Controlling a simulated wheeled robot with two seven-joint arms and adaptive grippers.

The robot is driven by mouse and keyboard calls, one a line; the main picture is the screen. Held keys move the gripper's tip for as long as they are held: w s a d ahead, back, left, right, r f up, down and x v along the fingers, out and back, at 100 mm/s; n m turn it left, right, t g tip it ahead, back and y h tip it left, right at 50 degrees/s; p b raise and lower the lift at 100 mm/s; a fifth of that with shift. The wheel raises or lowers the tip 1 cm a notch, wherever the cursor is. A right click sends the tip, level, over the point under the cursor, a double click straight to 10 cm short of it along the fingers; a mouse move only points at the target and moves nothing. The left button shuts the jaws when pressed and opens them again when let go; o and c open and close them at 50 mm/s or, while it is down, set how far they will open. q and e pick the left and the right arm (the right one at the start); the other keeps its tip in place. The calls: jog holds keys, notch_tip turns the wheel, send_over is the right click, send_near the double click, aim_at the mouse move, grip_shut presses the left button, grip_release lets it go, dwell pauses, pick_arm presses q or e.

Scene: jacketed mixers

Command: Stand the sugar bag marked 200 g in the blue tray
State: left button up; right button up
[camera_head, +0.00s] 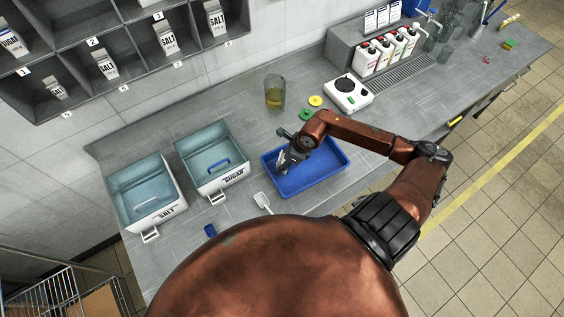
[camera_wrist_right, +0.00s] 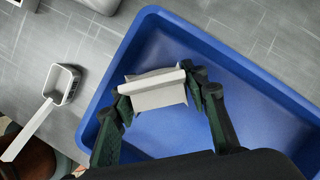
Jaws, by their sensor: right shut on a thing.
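The blue tray (camera_head: 328,158) lies on the grey bench, and its blue floor and walls fill much of the right wrist view (camera_wrist_right: 262,100). My right gripper (camera_head: 284,160) is over the left part of the tray. In the right wrist view the gripper (camera_wrist_right: 160,97) is shut on a pale paper bag (camera_wrist_right: 156,90), one finger on each side, with its folded top towards the camera. The bag looks upright within the tray's walls. I cannot tell whether its base touches the floor. No marking on it is readable. My left gripper is not in view.
A white scoop (camera_head: 263,202) lies left of the tray; it also shows in the right wrist view (camera_wrist_right: 62,84). Bins marked SUGAR (camera_head: 222,178) and SALT (camera_head: 157,208) stand further left. A beaker (camera_head: 274,92) and a white scale (camera_head: 348,93) stand behind the tray. Shelves hold several bags.

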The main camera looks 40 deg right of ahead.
jog(key=o, duration=1.4)
jog(key=shift+o, duration=0.2)
jog(key=v, duration=1.2)
